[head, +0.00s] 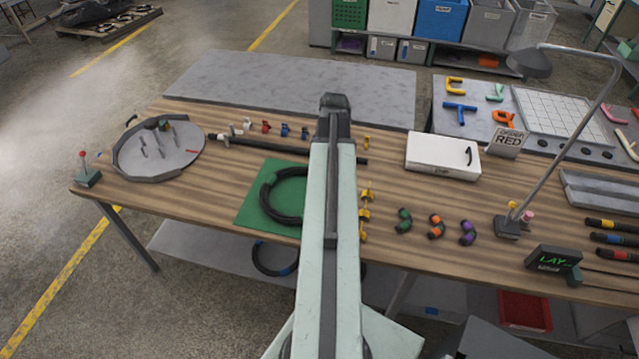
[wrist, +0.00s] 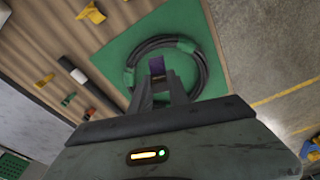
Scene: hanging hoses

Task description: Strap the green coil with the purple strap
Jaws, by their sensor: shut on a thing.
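The green coil is a black hose ring (wrist: 203,68) with green bands. It lies on a green mat (wrist: 215,20), and both also show in the head view, the coil (head: 268,196) and the mat (head: 249,212), partly covered by my arm. In the wrist view my gripper (wrist: 158,78) is shut on a small purple piece, which looks like the purple strap (wrist: 157,64). It appears over the inside of the ring; I cannot tell its height or whether it touches the hose. My gripper is hidden behind my arm in the head view.
A grey round tray (head: 180,155) stands at the left of the wooden bench. Several small coloured pieces stand along the back. Yellow clips (head: 365,212) and short curved pieces with green, orange and purple (head: 467,232) lie right of my arm. A white box (head: 440,153) stands behind.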

